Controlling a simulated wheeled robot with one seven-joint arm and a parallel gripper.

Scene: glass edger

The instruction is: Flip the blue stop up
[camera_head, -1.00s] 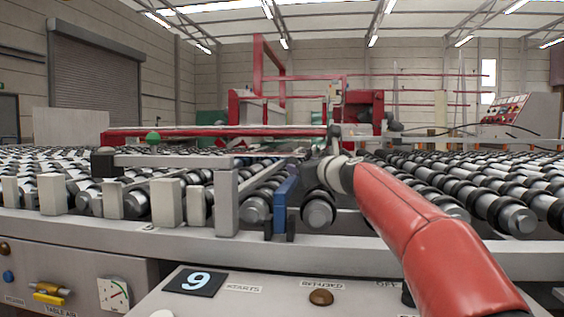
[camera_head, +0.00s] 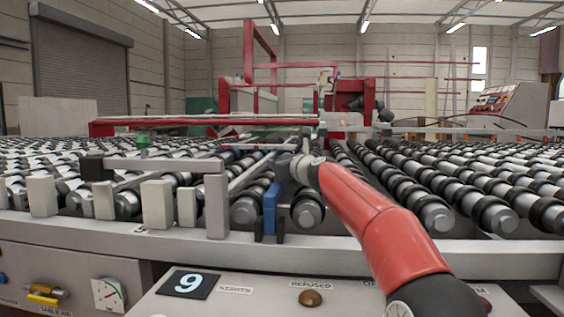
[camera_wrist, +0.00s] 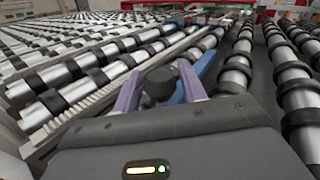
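The blue stop (camera_head: 270,208) shows in the head view as an upright blue end piece at the front of the roller table. A blue bar (camera_wrist: 203,64) runs away along the rollers in the wrist view; I cannot tell for certain that it is the same part. My gripper (camera_wrist: 160,84) is low over this bar, its two purplish fingers apart. A round black knob (camera_wrist: 157,84) stands between the fingers, and I see no clear grip on it. In the head view my arm hides most of the gripper.
Rows of rollers with black rings (camera_head: 440,215) lie on both sides. Grey upright blocks (camera_head: 217,205) stand along the front rail, left of the blue piece. A control panel (camera_head: 230,285) is below the rail. A red machine frame (camera_head: 205,124) crosses behind.

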